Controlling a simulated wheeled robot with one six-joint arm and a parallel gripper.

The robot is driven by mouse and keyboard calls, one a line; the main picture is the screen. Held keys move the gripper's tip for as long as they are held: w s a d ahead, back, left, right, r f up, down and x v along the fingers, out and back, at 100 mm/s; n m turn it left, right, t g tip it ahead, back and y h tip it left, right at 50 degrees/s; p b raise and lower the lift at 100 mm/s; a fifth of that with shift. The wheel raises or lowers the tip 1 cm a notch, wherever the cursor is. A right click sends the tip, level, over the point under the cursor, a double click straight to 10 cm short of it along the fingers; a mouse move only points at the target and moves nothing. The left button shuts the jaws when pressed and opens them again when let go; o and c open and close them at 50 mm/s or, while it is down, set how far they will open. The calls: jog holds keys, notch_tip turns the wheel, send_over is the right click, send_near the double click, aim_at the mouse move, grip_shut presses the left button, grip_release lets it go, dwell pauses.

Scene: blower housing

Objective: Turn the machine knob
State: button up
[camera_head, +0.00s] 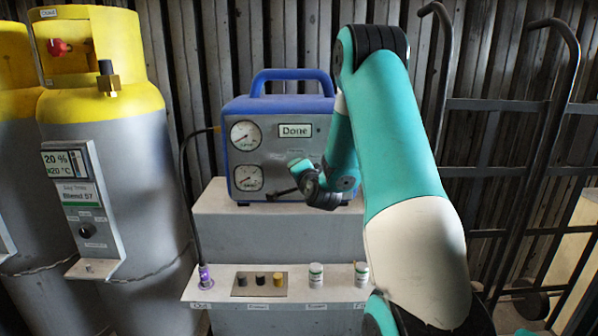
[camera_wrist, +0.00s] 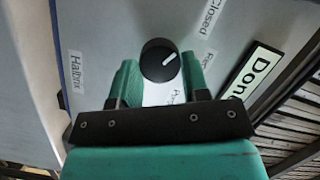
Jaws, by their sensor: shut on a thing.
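The machine is a blue-framed box with a grey front panel (camera_head: 262,138), standing on a grey block. Its knob (camera_wrist: 158,60) is round and black with a white pointer line. In the wrist view the pointer slants to the upper right, toward the gap between the "Closed" label and a partly readable label below it. My gripper (camera_wrist: 160,70) has its two teal fingers on either side of the knob, shut on it. In the head view my gripper (camera_head: 288,193) is at the panel's lower right, and my arm hides the knob there.
The panel has two round gauges (camera_head: 245,135) and a display reading "Done" (camera_head: 295,130). A shelf (camera_head: 225,293) below holds small caps and jars. Grey-and-yellow cylinders (camera_head: 115,150) stand at the left. Black hand trucks (camera_head: 510,105) stand at the right.

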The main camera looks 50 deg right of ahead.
jog(key=o, duration=0.9)
jog(key=b+v, duration=1.7)
jog(key=b, duration=0.1)
jog(key=shift+s+a+f, duration=0.1)
jog(key=shift+s, duration=0.15)
